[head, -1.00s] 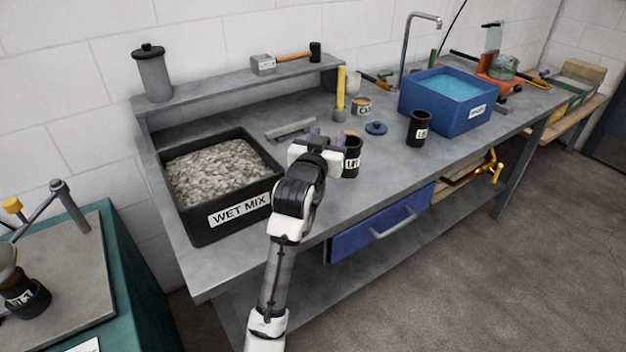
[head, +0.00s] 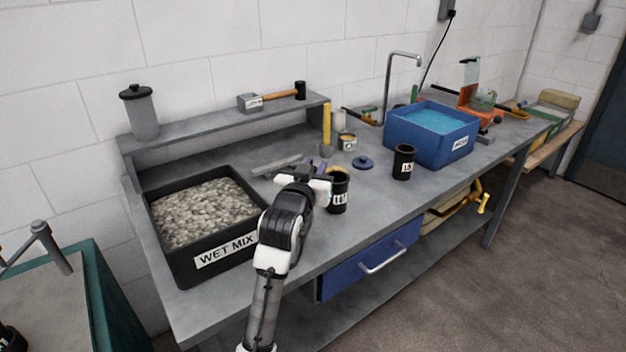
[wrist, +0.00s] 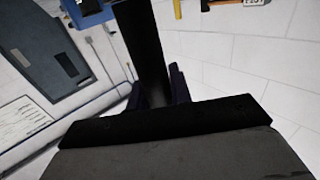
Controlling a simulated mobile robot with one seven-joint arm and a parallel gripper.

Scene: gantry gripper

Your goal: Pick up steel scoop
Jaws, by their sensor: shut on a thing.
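My gripper (head: 318,168) is over the bench, between the wet mix tub and a black labelled pot, with its purple fingertips partly hidden by my wrist in the head view. In the wrist view the purple fingers (wrist: 158,90) are shut on a dark, straight bar, which I take to be the steel scoop (wrist: 145,45). It points away from the camera; its far end is cut off by the frame's top edge. In the head view I cannot make out the held scoop clearly.
The wet mix tub (head: 225,254) stands left of my gripper, the black pot (head: 338,197) close on the right. A grey bar (head: 277,164) lies behind. A yellow-handled tool (head: 326,125), blue lid (head: 363,162), second pot (head: 403,165) and blue water tub (head: 425,148) are further right.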

